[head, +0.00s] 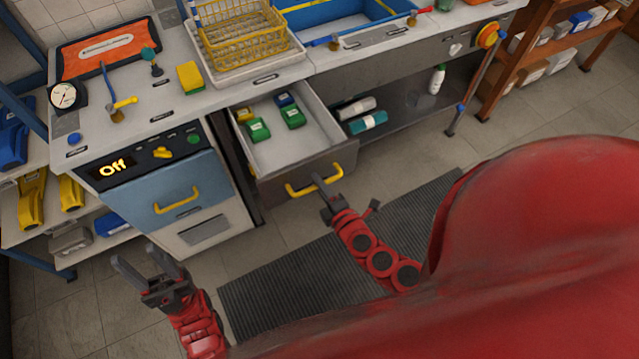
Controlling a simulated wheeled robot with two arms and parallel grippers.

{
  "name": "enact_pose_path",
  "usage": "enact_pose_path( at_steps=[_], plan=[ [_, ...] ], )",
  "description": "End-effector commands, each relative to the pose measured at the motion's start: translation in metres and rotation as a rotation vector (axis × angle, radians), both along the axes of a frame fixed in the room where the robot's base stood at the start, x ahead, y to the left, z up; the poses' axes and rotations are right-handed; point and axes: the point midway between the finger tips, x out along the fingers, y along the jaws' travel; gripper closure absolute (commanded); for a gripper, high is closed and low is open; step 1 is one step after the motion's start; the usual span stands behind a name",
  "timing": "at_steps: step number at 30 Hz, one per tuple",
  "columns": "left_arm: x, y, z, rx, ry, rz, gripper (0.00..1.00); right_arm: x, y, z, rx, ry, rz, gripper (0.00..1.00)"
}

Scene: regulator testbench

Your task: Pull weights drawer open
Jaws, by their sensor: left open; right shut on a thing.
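The weights drawer (268,163) stands pulled out from under the counter, with its inside showing. In it lie several small blocks: green ones such as this green block (258,130), a blue one (286,99) and a yellow one (244,115). Its yellow handle (300,191) is on the grey front panel. My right gripper (322,184) is at the handle and shut on it; the fingertips partly cover the handle. My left gripper (150,268) is open and empty, low over the floor in front of the blue-fronted unit.
A blue-fronted unit (188,180) with a yellow handle and an "Off" display stands left of the drawer. A yellow wire basket (240,40) and a gauge (64,96) are on the counter. A dark mat (270,285) lies on the floor. An open shelf with bottles (367,122) is right of the drawer.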

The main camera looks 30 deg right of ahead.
Motion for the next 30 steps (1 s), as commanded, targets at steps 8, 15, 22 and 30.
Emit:
enact_pose_path(
  at_steps=[8, 15, 22, 30],
  plan=[
    [0.000, 0.000, 0.000, 0.000, 0.000, 0.000, 0.50, 0.000, 0.000, 0.000, 0.000, 0.001, -0.001, 0.74],
    [0.000, 0.000, 0.000, 0.000, 0.000, 0.000, 0.50, 0.000, 0.000, 0.000, 0.000, 0.000, -0.001, 0.71],
    [0.000, 0.000, 0.000, 0.000, 0.000, 0.000, 0.50, -0.011, -0.003, 0.002, -0.004, 0.000, -0.004, 0.71],
    [0.000, 0.000, 0.003, 0.000, 0.000, 0.000, 0.50, -0.055, -0.005, 0.011, -0.001, 0.003, -0.010, 0.71]
  ],
)
